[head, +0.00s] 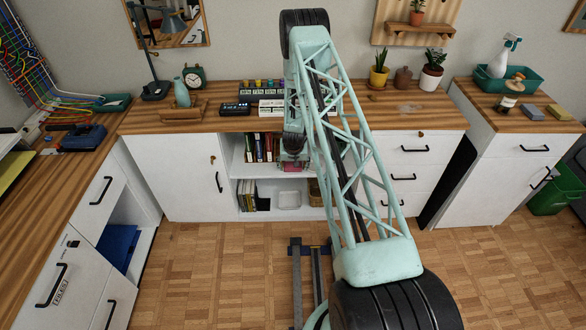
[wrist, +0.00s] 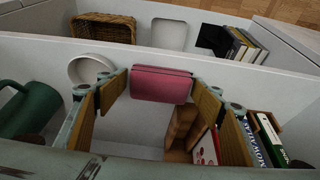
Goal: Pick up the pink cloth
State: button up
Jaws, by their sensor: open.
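The pink cloth (wrist: 161,84) is a folded, flat bundle at the front edge of the upper shelf board, seen at the centre of the wrist view. In the head view a small pink patch of it (head: 291,168) shows just below my gripper (head: 292,150). In the wrist view my gripper (wrist: 160,98) is open, with one wood-coloured finger pad to the left of the cloth and one to the right. The jaws are empty. I cannot tell whether either finger touches the cloth.
On the upper shelf are a green mug (wrist: 30,108), a white bowl (wrist: 90,68), a wooden object (wrist: 184,130) and books (wrist: 268,138). Beyond the shelf edge are a basket (wrist: 104,27), a white container (wrist: 169,33) and more books. The desktop (head: 225,122) is above.

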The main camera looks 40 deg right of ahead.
jog(key=shift+f, duration=0.1)
jog(key=shift+c, duration=0.7)
jog(key=c, duration=0.5)
jog(key=s+a, duration=0.3)
jog(key=s, duration=0.1)
jog(key=s+a+p, duration=0.1)
jog(key=s+a, duration=0.3)
jog(key=s, duration=0.1)
jog(key=s+a+p, duration=0.1)
jog(key=s+a, duration=0.3)
jog(key=s, duration=0.1)
jog(key=shift+a, duration=0.1)
dwell(0.4)
jog(key=shift+o, duration=1.3)
jog(key=shift+c, duration=0.9)
